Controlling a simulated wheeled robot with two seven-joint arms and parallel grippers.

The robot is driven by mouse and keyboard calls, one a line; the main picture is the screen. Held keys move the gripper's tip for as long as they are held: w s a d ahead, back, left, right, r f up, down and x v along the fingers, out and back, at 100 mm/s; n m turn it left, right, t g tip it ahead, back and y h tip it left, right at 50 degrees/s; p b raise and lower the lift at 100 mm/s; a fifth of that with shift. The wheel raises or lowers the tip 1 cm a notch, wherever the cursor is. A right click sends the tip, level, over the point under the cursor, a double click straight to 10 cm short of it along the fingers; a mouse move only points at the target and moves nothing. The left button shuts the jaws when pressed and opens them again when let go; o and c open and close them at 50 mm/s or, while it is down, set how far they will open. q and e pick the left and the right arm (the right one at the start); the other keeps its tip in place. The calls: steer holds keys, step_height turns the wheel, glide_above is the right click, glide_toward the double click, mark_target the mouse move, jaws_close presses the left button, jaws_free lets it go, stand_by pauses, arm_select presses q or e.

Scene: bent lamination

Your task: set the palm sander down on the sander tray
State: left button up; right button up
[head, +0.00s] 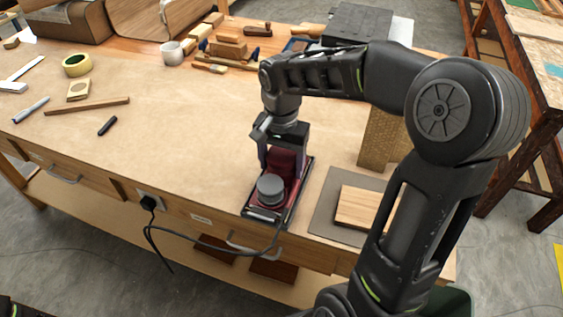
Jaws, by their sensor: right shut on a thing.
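The palm sander (285,165) is dark red with a round grey knob (270,188) at its front. It is near the front edge of the workbench, in the middle of the head view. My right gripper (283,152) comes down from above and is shut on the sander's body. The sander tray (262,215) is a dark, thin-rimmed rectangle directly under the sander. The sander hides most of the tray, and I cannot tell whether its base touches the tray. My left gripper is not in view.
The sander's black cord hangs over the front edge to a socket (149,200). Right of the tray, a wooden block (362,207) lies on a grey mat (325,215). The bench's middle is clear.

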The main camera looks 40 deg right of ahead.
mark_target(282, 154)
steer(key=shift+f, duration=0.3)
stand_by(0.5)
steer(key=o, duration=1.6)
steer(key=shift+c, duration=0.2)
steer(key=o, duration=0.6)
steer(key=shift+s+f+b, duration=0.1)
steer(key=shift+f+b, duration=0.05)
steer(key=shift+b, duration=0.15)
steer(key=shift+c, duration=0.2)
steer(key=shift+r+p, duration=2.65)
steer(key=shift+r, duration=0.95)
